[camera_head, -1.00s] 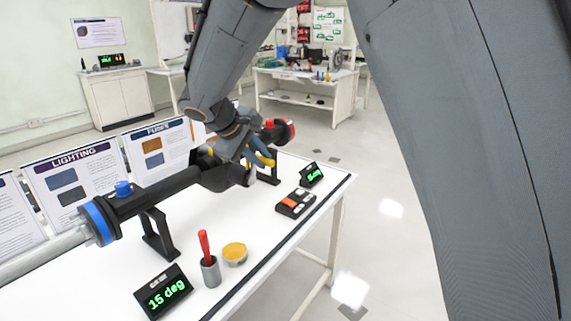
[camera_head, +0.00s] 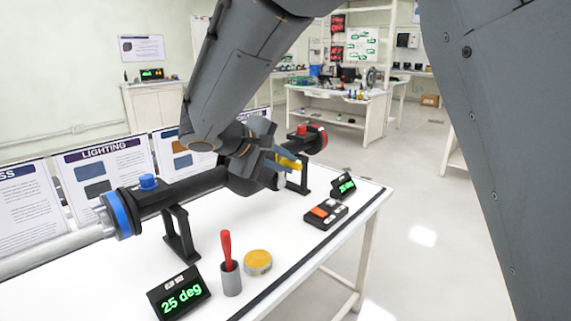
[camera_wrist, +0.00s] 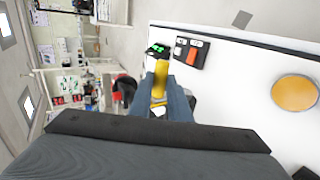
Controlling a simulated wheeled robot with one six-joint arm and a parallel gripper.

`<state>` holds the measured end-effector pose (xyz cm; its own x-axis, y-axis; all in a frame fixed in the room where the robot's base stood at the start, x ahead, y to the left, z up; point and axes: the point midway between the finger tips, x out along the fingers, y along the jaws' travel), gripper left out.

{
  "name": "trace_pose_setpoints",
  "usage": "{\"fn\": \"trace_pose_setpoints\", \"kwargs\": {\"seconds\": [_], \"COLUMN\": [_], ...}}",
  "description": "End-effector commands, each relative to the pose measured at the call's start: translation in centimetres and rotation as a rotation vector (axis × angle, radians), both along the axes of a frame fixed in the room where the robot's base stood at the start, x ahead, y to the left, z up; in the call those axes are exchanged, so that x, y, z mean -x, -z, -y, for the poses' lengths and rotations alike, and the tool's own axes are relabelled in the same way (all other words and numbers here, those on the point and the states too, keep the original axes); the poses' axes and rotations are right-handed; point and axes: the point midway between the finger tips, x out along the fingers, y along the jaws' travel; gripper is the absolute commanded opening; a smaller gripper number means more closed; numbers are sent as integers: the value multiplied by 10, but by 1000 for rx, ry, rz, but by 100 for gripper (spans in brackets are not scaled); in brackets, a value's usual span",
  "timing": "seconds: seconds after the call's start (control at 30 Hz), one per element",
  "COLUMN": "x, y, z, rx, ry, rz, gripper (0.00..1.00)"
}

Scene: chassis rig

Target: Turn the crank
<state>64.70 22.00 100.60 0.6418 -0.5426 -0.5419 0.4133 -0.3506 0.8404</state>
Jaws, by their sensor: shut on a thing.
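My gripper (camera_head: 281,163) is shut on a yellow crank handle (camera_head: 290,162) at the middle of a black horizontal shaft housing. In the wrist view the yellow handle (camera_wrist: 160,80) sits between my two blue-grey fingers. The housing (camera_head: 190,188) rests on black stands above a white table, with a blue ring and blue knob at its left end and a red knob at its right end. The crank's arm is mostly hidden behind my gripper. A display (camera_head: 180,293) at the table's front left reads 25 deg.
A red-handled tool in a grey cup (camera_head: 231,278), a yellow round dish (camera_head: 257,262), a button box (camera_head: 325,213) and a small display (camera_head: 343,186) stand on the table (camera_head: 300,245). Upright panels (camera_head: 100,185) line its back. Open floor lies to the right.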

Motion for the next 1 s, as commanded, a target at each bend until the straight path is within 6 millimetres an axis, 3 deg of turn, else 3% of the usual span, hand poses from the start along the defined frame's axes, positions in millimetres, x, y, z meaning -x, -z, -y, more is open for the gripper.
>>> {"fn": "trace_pose_setpoints", "kwargs": {"seconds": [0.17,0.2,0.3,0.67,1.0], "x": [0,0,0,3,36], "y": [0,0,0,-3,-30], "z": [-1,-1,0,-3,-32], "rx": [0,0,0,-1,-2], "ry": [-1,-1,-1,-2,-4], "rz": [-1,-1,-1,1,0], "gripper": [0,20,35,35,35]}}
